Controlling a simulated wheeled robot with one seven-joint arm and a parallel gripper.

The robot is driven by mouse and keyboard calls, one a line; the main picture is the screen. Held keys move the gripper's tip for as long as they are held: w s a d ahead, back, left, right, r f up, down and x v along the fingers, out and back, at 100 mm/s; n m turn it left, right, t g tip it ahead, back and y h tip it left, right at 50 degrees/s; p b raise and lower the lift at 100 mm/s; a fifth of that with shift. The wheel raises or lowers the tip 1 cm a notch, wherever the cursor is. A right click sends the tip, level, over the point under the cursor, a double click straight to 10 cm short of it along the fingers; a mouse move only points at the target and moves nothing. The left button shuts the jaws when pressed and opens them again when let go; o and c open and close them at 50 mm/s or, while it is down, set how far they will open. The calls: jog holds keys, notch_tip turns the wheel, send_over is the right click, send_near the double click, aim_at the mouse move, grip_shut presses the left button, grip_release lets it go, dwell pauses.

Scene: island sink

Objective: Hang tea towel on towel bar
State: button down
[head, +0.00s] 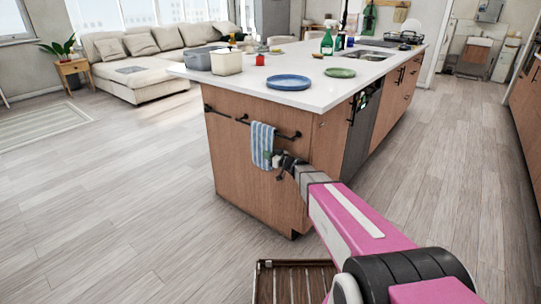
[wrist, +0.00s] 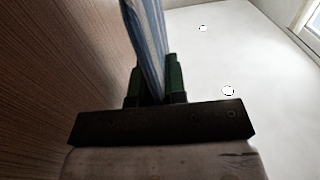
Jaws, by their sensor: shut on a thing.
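The blue and white striped tea towel (head: 262,143) is upright against the end panel of the island, in front of the dark towel bar (head: 287,135). Its top edge is at about the bar's height, and it covers part of the bar. I cannot tell whether it is draped over the bar or only in front of it. My gripper (head: 275,159) is at the towel's lower right edge. In the wrist view the towel (wrist: 148,45) runs up from between the two green fingers of my gripper (wrist: 155,88), which are shut on it.
The wooden island panel (head: 245,175) is close beside my gripper. The white countertop (head: 330,95) above holds a blue plate (head: 288,82), a green plate (head: 340,72) and containers. A slatted wooden item (head: 295,285) is on the floor below. Open floor lies to the left.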

jog(key=shift+f, duration=0.45)
jog(key=c, duration=1.2)
grip_release()
jog(key=shift+o, duration=0.2)
jog(key=shift+f, duration=0.1)
jog(key=v, duration=1.1)
jog(key=s+d+f+m+g+h, duration=0.1)
jog(key=s+f+m+g+h, duration=0.3)
jog(key=s+g, duration=0.75)
jog(key=s+d+m+h, duration=0.6)
jog(key=s+d+h, duration=0.4)
jog(key=s+d, duration=0.1)
jog(key=shift+s+d+f, duration=0.25)
jog(key=shift+s+d, duration=0.15)
jog(key=shift+s, duration=0.5)
